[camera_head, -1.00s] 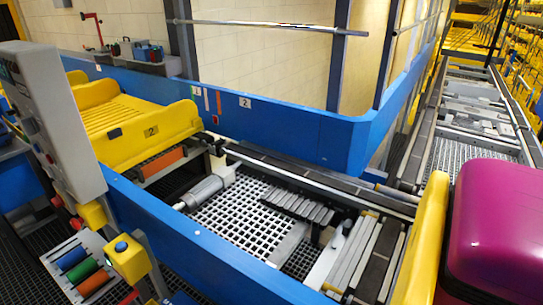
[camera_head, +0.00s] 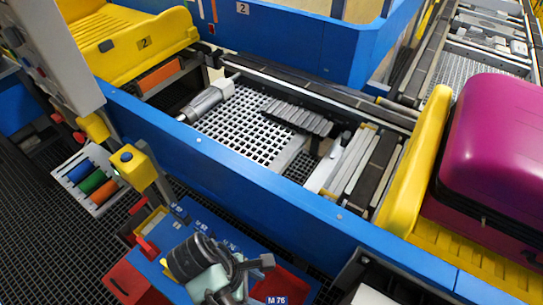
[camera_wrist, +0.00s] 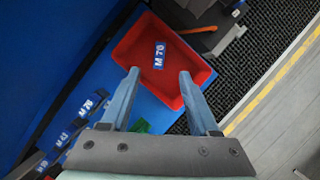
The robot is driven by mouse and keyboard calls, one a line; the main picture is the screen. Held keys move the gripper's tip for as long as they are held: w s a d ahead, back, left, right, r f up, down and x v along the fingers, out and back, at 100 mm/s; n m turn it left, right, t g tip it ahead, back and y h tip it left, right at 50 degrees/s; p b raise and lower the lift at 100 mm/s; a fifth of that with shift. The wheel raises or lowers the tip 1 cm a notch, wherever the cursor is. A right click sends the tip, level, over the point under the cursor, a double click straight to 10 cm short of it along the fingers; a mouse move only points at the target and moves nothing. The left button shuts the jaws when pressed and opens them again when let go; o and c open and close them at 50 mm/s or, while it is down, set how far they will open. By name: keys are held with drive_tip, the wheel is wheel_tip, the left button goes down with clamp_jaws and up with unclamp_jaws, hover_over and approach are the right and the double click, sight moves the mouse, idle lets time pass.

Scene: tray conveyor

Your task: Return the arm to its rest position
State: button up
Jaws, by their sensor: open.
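My gripper (camera_wrist: 158,72) is open in the wrist view, its two blue-grey fingers apart with nothing between them. It points at a red bin (camera_wrist: 144,86) with a blue label on a blue surface, and the bin looks empty. I cannot tell the height of the fingers above the bin. In the head view my arm, dark and pale green, is folded at the bottom centre, over a blue bench (camera_head: 208,235). The fingertips cannot be made out there.
A blue conveyor wall (camera_head: 270,195) runs just beyond the bench. A yellow post with a blue button (camera_head: 132,168) stands left of my arm. A magenta suitcase (camera_head: 495,150) lies in a yellow tray (camera_head: 425,160) at right.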

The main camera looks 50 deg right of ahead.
drive_tip(key=shift+p+v, duration=0.35)
drive_tip(key=shift+v, duration=0.5)
drive_tip(key=w+r+m+t+h+b, duration=0.1)
drive_tip(key=w+r+m+t, duration=0.2)
drive_tip(key=w+r+t, duration=1.1)
drive_tip(key=w+a+r+m+t, duration=0.1)
drive_tip(key=w+a+r+t, duration=0.15)
drive_tip(key=w+r, duration=0.55)
drive_tip(key=w+a+r+m+t, duration=0.1)
drive_tip(key=w+a+r, duration=0.2)
drive_tip(key=r, duration=0.9)
drive_tip(key=s+a+r+m+t+y, duration=0.1)
drive_tip(key=s+a+r+t, duration=0.2)
drive_tip(key=r, duration=0.7)
drive_tip(key=s+a+r+m+t+y+b, duration=0.1)
drive_tip(key=s+a+r+t, duration=0.2)
drive_tip(key=s+r+t, duration=0.3)
drive_tip(key=s+a+r+m+t+y, duration=0.1)
drive_tip(key=s+a+r+t+y, duration=0.1)
drive_tip(key=r, duration=1.3)
drive_tip(key=s+a+t, duration=0.1)
drive_tip(key=s+t, duration=0.1)
drive_tip(key=s, duration=0.1)
